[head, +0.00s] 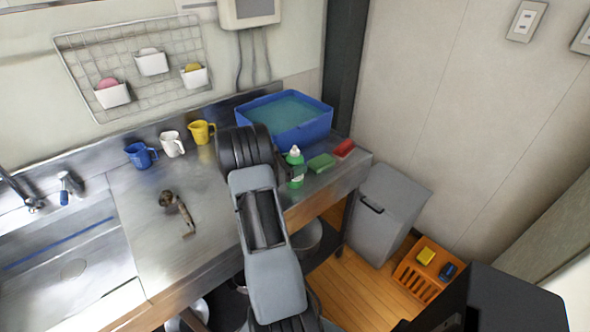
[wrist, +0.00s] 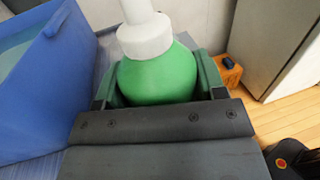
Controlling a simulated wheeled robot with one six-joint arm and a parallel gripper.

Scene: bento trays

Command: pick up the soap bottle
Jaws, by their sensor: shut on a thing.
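The soap bottle (head: 295,168) is green with a white pump top and stands upright at the right end of the steel counter, in front of the blue basin. In the wrist view the bottle (wrist: 158,78) fills the space between the two fingers of my gripper (wrist: 160,88), and its white neck and nozzle rise above them. My gripper is shut on the bottle's body. In the head view my arm hides most of the gripper, and I cannot tell whether the bottle's base touches the counter.
A blue basin (head: 306,131) of water stands just behind the bottle. A green sponge (head: 321,162) and a red sponge (head: 344,148) lie to its right. Blue (head: 140,156), white (head: 172,144) and yellow (head: 201,132) cups stand left. A grey bin (head: 385,222) and orange crate (head: 411,281) are on the floor.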

